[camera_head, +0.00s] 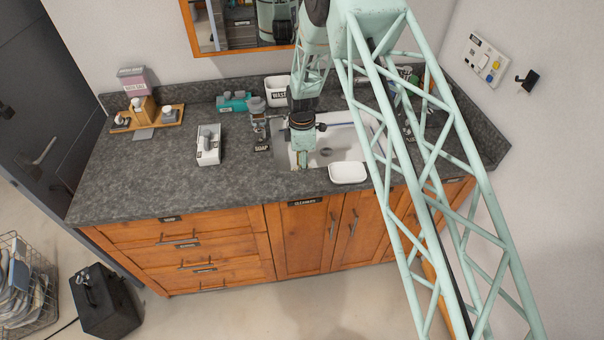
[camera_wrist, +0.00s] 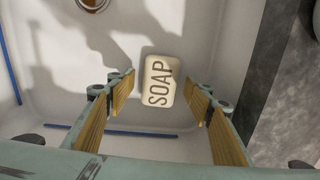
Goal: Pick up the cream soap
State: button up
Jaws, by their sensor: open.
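The cream soap (camera_wrist: 158,80), a rounded bar marked SOAP, lies in the white sink (camera_wrist: 55,75) in the wrist view. My gripper (camera_wrist: 160,88) is open, with its ribbed yellow finger pads on the left and right of the soap. Gaps show between the soap and both pads, and nothing is held. In the head view my gripper (camera_head: 302,155) points down over the left part of the sink (camera_head: 345,135). I cannot make out the soap there; my arm and gripper cover part of the basin.
A white dish (camera_head: 348,173) sits at the sink's front edge. A metal dispenser (camera_head: 258,118) stands left of the sink, near a white box (camera_head: 208,157). A white bin (camera_head: 275,94) stands behind. The counter's front left (camera_head: 125,180) is clear.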

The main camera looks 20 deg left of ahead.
jog(key=shift+c, duration=0.4)
jog(key=c, duration=0.9)
jog(key=shift+r, duration=0.15)
jog(key=shift+r, duration=4.85)
